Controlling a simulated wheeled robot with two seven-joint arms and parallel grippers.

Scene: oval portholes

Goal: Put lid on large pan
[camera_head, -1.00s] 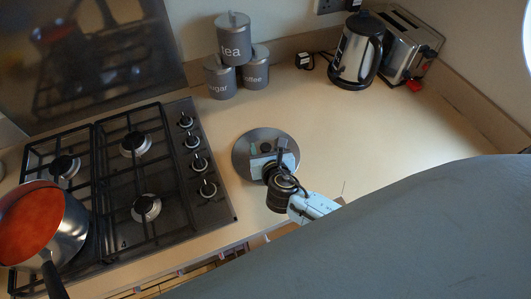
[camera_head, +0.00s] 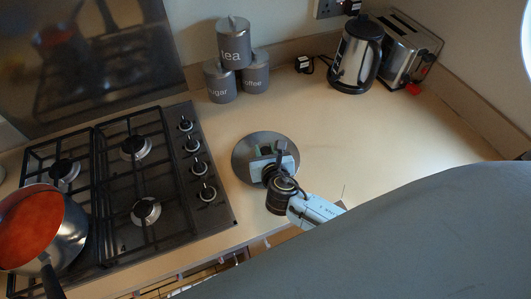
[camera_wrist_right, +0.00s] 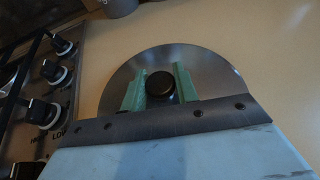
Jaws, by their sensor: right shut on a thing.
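The lid (camera_head: 243,172) is a round grey metal disc on the counter, right of the hob. In the right wrist view the lid (camera_wrist_right: 210,65) has a black knob (camera_wrist_right: 160,85). My right gripper (camera_head: 267,150) is over the lid, its green fingers (camera_wrist_right: 158,86) on either side of the knob and shut on it. The large pan (camera_head: 38,230) holds red-orange contents and stands on the hob's left side, partly out of frame, its dark handle (camera_head: 52,282) toward the front. My left gripper is not in view.
The gas hob (camera_head: 125,190) with black grates and knobs lies between lid and pan. Canisters (camera_head: 235,62) stand at the back, with a kettle (camera_head: 356,55) and toaster (camera_head: 405,50) at the back right. The counter (camera_head: 350,135) right of the lid is clear.

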